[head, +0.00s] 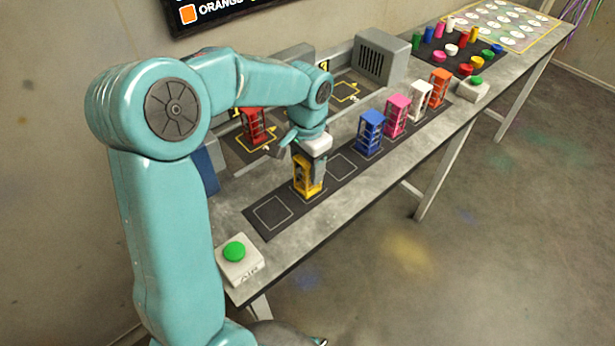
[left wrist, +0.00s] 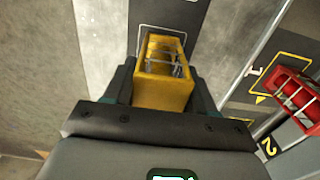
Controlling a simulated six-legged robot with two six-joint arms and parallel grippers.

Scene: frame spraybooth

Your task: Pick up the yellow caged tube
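The yellow caged tube (head: 308,177) stands upright at the dark strip on the bench, between two empty outlined squares. My left gripper (head: 306,165) reaches down over it from above. In the left wrist view the yellow caged tube (left wrist: 164,88) sits between the two fingers (left wrist: 163,90), which lie close against its sides with no clear gap. I cannot tell whether its base touches the strip. My right gripper is not in view.
Blue (head: 370,132), pink (head: 396,115), white (head: 420,95) and orange (head: 440,82) caged tubes stand farther along the strip. A red one (head: 253,124) stands behind, left of my gripper. A green button (head: 235,250) is at the near end.

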